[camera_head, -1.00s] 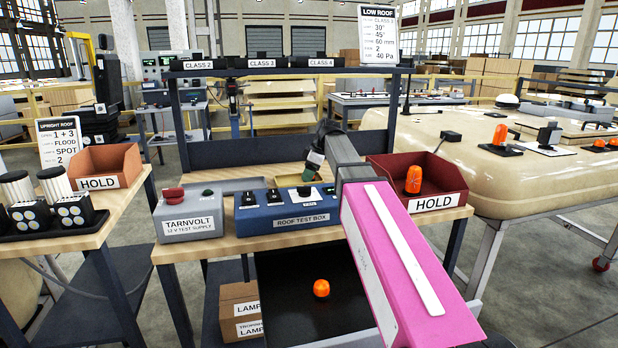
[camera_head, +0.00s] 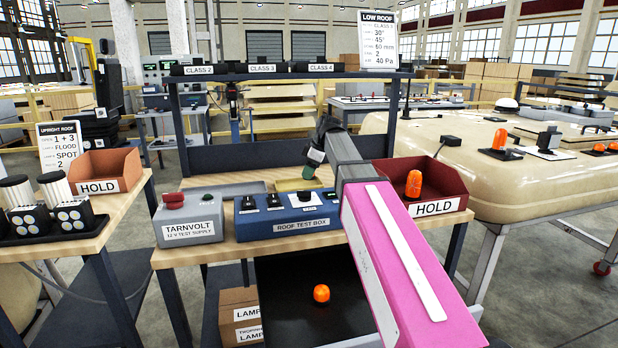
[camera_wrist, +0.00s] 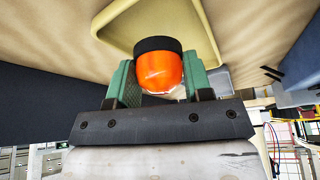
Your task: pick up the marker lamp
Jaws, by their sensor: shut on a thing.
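My gripper shows in the wrist view (camera_wrist: 155,80), its two green fingers shut on an orange marker lamp (camera_wrist: 159,72). The lamp's orange dome faces the palm and its black base points away from it. A pale yellow tray (camera_wrist: 115,25) is beyond the base; I cannot tell whether they touch. In the head view my gripper (camera_head: 312,165) is above the back of the bench, behind the roof test box (camera_head: 290,215). The held lamp cannot be made out there. Other orange lamps are in the right HOLD bin (camera_head: 413,184) and on the dark lower surface (camera_head: 321,293).
The grey test supply (camera_head: 188,219) is left of the test box. The red-brown HOLD bin (camera_head: 450,185) stands at the bench's right end. A dark rail frame (camera_head: 270,152) rises behind. A cream roof shell (camera_head: 400,125) with fittings is on the right.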

